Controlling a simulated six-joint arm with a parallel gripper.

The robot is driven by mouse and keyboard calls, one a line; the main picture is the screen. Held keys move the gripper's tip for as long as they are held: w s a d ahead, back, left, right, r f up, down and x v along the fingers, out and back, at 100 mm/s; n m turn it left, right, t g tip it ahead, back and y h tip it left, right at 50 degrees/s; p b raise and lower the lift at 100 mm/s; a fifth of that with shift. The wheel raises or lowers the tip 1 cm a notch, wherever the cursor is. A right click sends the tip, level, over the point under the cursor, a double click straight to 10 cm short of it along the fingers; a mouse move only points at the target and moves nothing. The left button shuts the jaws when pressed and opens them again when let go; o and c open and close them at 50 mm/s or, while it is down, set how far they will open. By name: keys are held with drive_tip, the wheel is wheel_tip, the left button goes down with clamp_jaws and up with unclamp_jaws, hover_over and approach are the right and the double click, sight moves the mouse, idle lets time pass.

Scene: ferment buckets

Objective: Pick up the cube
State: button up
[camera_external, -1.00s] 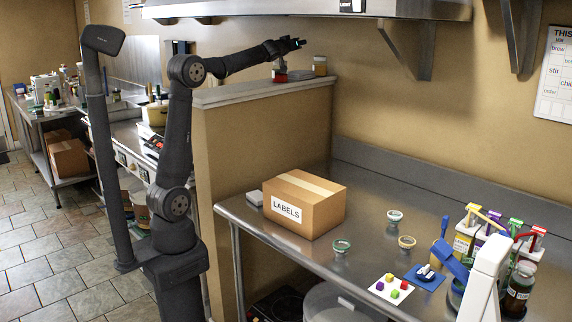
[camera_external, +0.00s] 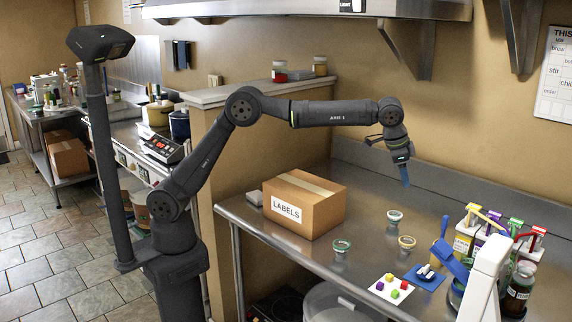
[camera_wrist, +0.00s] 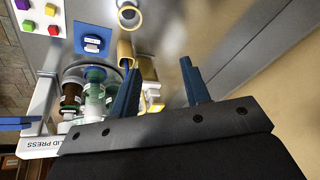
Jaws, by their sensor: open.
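Several small cubes sit on a white card (camera_external: 378,291) on the steel table: a yellow cube (camera_external: 389,278), a purple cube (camera_external: 380,286), a red cube (camera_external: 404,285) and a green cube (camera_external: 395,294). In the wrist view the purple cube (camera_wrist: 23,4), green cube (camera_wrist: 28,25), yellow cube (camera_wrist: 50,9) and red cube (camera_wrist: 53,30) show at the upper left. My gripper (camera_external: 405,183) is open and empty, high above the back of the table, behind the cubes. Its two blue fingers (camera_wrist: 161,82) stand apart in the wrist view, with no cube between them.
A blue mat (camera_external: 431,283) with a white item lies right of the card. Pump bottles, a jar (camera_external: 520,285) and a white press (camera_external: 484,280) crowd the right. A LABELS box (camera_external: 320,212) stands left. The table's back middle is clear.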

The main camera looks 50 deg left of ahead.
drive_tip(key=s+d+f+m+g+y, duration=0.1)
drive_tip(key=s+d+f+m+g, duration=0.3)
drive_tip(key=s, duration=0.6)
drive_tip(key=s+d+f+m+y, duration=0.15)
drive_tip(key=s+d, duration=0.35)
drive_tip(key=s, duration=0.5)
hover_over(380, 283)
drive_tip(key=shift+m+h, duration=0.45)
drive_tip(key=f, duration=1)
drive_tip(key=shift+w+d+f, duration=0.2)
drive_tip(key=shift+d+f, duration=0.15)
drive_tip(key=shift+f, duration=0.05)
drive_tip(key=shift+s+a+f, duration=0.1)
drive_tip(key=shift+a+f, duration=0.05)
drive_tip(key=shift+f, duration=1.5)
drive_tip(key=shift+s+a+f, duration=0.1)
drive_tip(key=shift+f, duration=1.5)
clamp_jaws()
